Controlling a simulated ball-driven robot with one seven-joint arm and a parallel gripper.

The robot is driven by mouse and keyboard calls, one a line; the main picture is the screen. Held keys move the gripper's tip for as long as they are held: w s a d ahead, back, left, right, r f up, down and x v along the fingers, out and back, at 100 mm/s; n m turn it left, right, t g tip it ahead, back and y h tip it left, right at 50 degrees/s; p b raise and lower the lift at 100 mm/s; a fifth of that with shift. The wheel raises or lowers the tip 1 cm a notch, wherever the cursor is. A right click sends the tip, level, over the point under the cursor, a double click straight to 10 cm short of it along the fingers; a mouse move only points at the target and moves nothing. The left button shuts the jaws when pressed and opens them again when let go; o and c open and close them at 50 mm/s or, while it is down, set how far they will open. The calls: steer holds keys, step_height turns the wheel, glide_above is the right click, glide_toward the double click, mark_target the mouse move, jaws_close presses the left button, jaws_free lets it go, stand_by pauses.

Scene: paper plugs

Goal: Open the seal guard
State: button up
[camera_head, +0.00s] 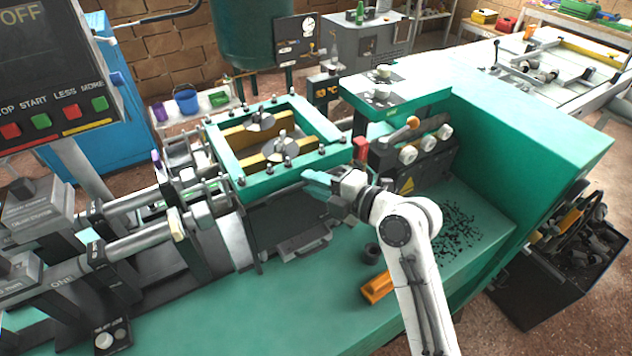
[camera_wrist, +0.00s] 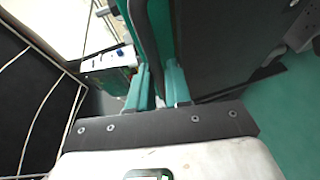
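The seal guard is not marked by name; I take it to be the dark panel (camera_head: 290,222) below the green square frame, with a grey handle-like piece at its foot, but I cannot be sure. My gripper (camera_head: 317,183), with teal fingers, is at the panel's upper right end, just below the frame's front right corner. In the wrist view my gripper (camera_wrist: 160,92) shows two teal fingers with a narrow gap between them. A dark curved bar (camera_wrist: 146,45) runs down toward this gap; I cannot tell whether the fingers touch it. The panel's far side is hidden.
The green square frame (camera_head: 240,170) stands above the panel. A lever box (camera_head: 410,152) with knobs is right of my gripper. A black ring (camera_head: 371,253) and an orange block (camera_head: 377,287) lie on the green bench (camera_head: 290,310). The bench front is mostly clear.

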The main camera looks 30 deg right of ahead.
mark_target(306, 204)
jaws_close()
steer(key=shift+f, duration=0.1)
step_height(306, 204, down, 7)
steer(key=b, duration=0.9)
steer(key=shift+f, duration=0.2)
steer(key=shift+o, duration=0.7)
jaws_free()
